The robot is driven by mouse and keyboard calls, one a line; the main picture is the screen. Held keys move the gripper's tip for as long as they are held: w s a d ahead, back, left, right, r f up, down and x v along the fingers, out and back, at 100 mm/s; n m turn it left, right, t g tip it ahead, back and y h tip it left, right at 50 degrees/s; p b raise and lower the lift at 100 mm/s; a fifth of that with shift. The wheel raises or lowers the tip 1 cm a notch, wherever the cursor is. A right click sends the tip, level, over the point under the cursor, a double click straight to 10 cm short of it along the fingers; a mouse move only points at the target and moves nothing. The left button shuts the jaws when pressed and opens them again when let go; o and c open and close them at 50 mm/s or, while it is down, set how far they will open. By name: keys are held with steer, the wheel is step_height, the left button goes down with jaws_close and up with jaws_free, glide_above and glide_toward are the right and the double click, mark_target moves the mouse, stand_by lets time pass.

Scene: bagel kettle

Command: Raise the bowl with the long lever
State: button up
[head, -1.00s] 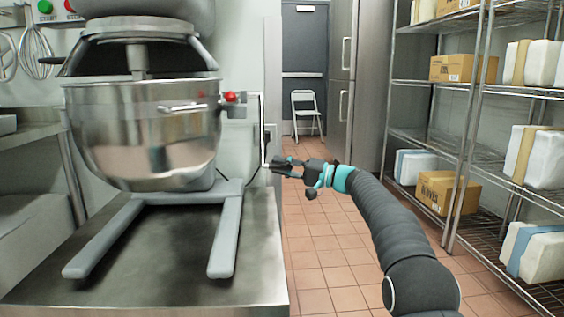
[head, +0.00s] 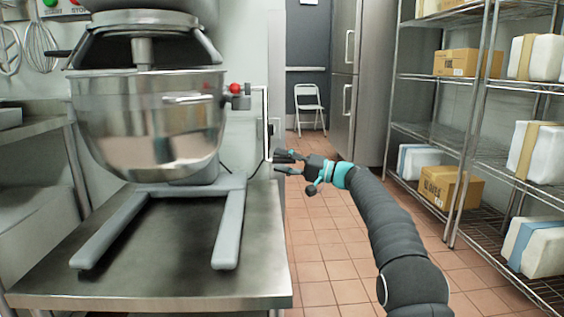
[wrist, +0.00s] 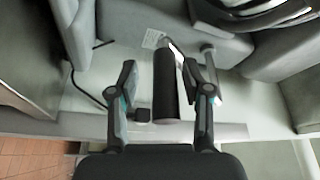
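The steel mixing bowl (head: 150,125) hangs in the grey mixer above the mixer's two-legged base. The long lever (head: 267,125) is a thin pale rod on the mixer's right side. Its dark grip lies by my gripper (head: 285,162) in the head view, small and partly hidden. In the wrist view, the black cylindrical grip (wrist: 165,88) stands between the two fingers of my gripper (wrist: 162,82). The fingers are apart, with a clear gap to the left finger; the right finger is close to the grip, and I cannot tell if it touches.
A red knob (head: 236,88) sits between the bowl and the lever. The mixer stands on a steel table (head: 160,285). A wire shelf (head: 470,145) with boxes stands on the right. The tiled floor (head: 325,235) between is clear, with a folding chair (head: 308,105) far back.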

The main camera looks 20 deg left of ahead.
steer(key=shift+w+d, duration=0.15)
steer(key=shift+d, duration=0.15)
steer(key=d+f, duration=0.1)
steer(key=d, duration=1)
steer(key=shift+w+d+f, duration=0.35)
steer(key=shift+d, duration=0.05)
